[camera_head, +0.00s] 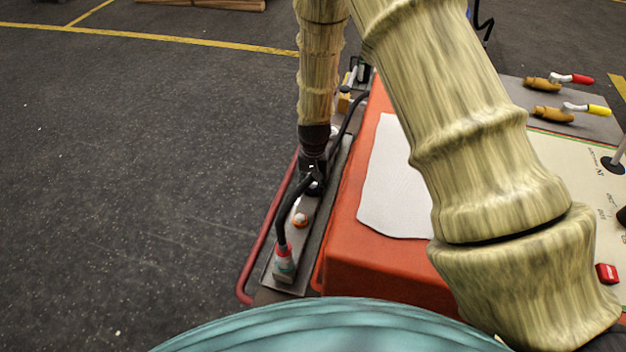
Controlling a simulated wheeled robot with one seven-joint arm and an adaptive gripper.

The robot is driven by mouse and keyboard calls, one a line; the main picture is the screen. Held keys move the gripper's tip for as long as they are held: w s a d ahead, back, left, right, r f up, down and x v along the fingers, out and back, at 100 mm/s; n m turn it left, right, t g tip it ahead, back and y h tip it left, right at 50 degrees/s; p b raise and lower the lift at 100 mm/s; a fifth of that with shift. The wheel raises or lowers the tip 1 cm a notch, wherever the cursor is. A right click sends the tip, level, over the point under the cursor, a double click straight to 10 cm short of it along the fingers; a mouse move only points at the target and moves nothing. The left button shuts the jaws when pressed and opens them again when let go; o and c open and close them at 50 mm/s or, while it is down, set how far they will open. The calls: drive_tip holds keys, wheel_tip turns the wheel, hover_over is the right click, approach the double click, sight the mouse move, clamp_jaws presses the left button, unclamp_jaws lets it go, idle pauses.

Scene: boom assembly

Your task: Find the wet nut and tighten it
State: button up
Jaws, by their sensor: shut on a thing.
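My gripper (314,182) points down over the narrow metal plate (292,245) left of the orange housing. It is shut on a hose fitting whose shape is mostly hidden by the fingers. A black hose (283,215) curves from this spot down to a near fitting (284,262) with a red ring and a pale greenish base. A small orange cap (299,220) sits on the plate between them. I cannot tell from this view which nut is wet.
An orange housing (350,260) with a white sheet (390,190) stands right of the plate. My arm crosses over it. A red rail (266,225) runs along the plate's left side. A panel at right holds red-handled (570,78) and yellow-handled (585,109) valves. Left floor is clear.

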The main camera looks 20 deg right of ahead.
sight(314, 185)
drive_tip(key=shift+d, duration=0.1)
idle(0.3)
drive_tip(key=o, duration=1.1)
drive_tip(key=shift+c, duration=0.2)
wheel_tip(314, 185, up, 12)
